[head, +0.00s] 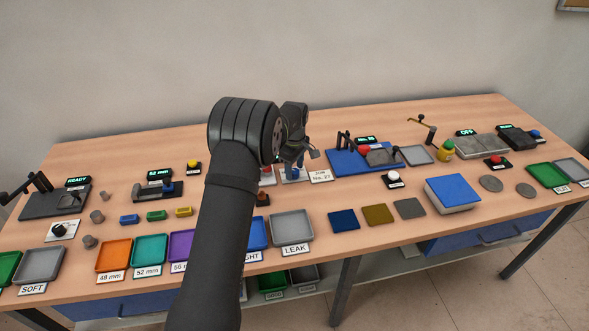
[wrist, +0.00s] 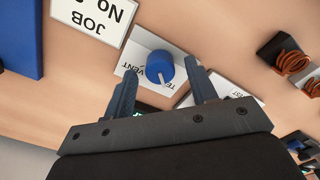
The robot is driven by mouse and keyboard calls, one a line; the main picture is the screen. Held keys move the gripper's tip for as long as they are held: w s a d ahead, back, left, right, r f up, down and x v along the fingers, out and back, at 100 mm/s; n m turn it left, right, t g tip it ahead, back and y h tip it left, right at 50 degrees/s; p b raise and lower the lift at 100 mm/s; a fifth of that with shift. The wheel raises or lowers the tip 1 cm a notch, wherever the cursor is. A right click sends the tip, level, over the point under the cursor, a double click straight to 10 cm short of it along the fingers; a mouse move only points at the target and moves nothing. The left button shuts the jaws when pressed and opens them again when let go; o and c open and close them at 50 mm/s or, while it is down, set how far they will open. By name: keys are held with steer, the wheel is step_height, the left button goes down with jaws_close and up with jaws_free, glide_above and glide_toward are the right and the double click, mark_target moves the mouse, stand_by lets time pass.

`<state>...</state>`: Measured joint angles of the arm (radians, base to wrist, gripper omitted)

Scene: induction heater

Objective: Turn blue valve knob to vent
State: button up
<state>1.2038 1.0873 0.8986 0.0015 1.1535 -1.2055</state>
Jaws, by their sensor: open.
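The blue valve knob (wrist: 160,68) sits on a white plate (wrist: 131,68) with black lettering, where "VENT" and part of "TEST" can be read in the wrist view. A white pointer mark on the knob shows at its lower right. My gripper (wrist: 165,85) is open, with one finger to the left of the knob and one to the right. The right finger looks close to the knob; I cannot tell whether it touches. In the head view the knob (head: 294,171) shows below my gripper (head: 306,160), partly hidden by my arm.
A "JOB No." card (wrist: 95,12) lies beside the plate, and a blue fixture (head: 350,162) stands to its right in the head view. A second white plate (wrist: 228,86) is on the other side. Copper coils (wrist: 290,62) lie farther right in the wrist view.

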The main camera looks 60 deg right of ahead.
steer(key=shift+f, duration=0.4)
steer(key=c, duration=1)
